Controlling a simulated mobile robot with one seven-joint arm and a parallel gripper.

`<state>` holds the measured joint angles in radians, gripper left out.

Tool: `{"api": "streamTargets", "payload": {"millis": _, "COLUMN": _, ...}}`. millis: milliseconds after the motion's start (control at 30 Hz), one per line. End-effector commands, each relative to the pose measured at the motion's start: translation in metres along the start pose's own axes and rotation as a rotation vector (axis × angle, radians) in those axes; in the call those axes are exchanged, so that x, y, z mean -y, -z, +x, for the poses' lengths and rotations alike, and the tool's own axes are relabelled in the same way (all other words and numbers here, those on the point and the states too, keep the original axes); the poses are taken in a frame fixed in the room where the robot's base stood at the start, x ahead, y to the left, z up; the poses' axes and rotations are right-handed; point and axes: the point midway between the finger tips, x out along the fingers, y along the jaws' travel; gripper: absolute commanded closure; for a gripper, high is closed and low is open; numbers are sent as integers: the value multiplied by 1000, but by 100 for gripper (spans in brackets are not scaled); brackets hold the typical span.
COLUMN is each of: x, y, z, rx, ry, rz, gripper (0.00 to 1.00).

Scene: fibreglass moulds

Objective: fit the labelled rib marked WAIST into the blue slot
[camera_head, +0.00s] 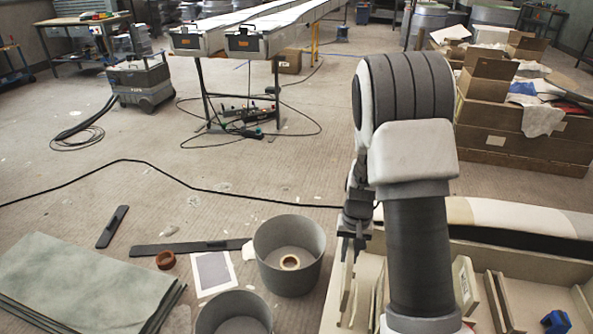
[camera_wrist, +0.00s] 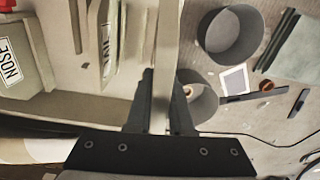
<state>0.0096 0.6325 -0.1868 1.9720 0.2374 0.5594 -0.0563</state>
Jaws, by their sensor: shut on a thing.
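My gripper (camera_head: 353,236) is above the left wall of the pale mould (camera_head: 510,248), pointing down. In the wrist view its dark fingers (camera_wrist: 161,105) are shut on a thin beige rib (camera_wrist: 166,55), seen nearly edge-on; no label shows on it. In the head view a thin pale panel (camera_head: 346,285) hangs below the fingers. A blue piece (camera_head: 556,321) shows at the lower right; I cannot make out a blue slot.
Two grey buckets (camera_head: 262,255) stand on the floor left of the mould. A green-grey sheet (camera_head: 75,280), a dark bar (camera_head: 185,248) and a white paper (camera_head: 213,272) lie nearby. A black cable crosses the floor. Wooden boxes (camera_head: 520,120) stand behind at right.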

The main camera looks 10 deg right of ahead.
Motion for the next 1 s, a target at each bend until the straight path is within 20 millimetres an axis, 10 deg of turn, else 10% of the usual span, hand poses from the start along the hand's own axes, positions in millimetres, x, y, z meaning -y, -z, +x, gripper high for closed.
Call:
{"api": "streamTargets", "payload": {"millis": 433, "x": 70, "y": -22, "z": -145, "rx": -10, "ry": -15, "rz": -320, "gripper": 100}}
{"api": "streamTargets", "payload": {"millis": 1000, "x": 63, "y": -36, "z": -169, "rx": 2, "ry": -13, "rz": -308, "gripper": 100}}
